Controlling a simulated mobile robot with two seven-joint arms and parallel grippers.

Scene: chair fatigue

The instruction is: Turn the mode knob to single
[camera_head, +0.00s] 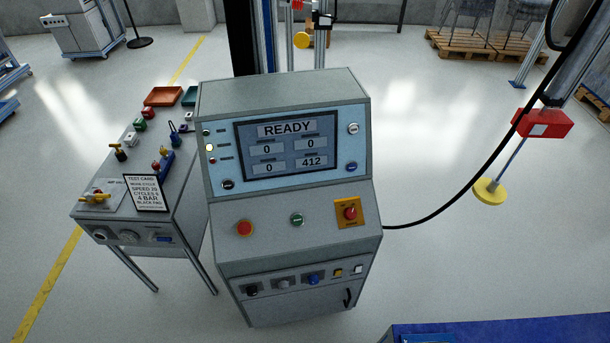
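A grey control console (270,223) stands in the middle, its screen (287,145) reading READY with 0, 0, 0 and 412. Several knobs are on it, and no label naming the mode knob is legible. The screen panel has a white knob (353,128), a blue knob (351,166) and a black knob (228,184). The lower front has a black knob (252,291), a grey knob (283,284) and a blue knob (313,279). Their settings are too small to read. Neither of my grippers is in view.
The sloped panel has a red button (245,228), a green button (297,219) and a red switch on yellow (350,212). A side table (125,222) with a test card (146,193) stands left. A cable runs right. A blue surface (510,328) fills the lower right.

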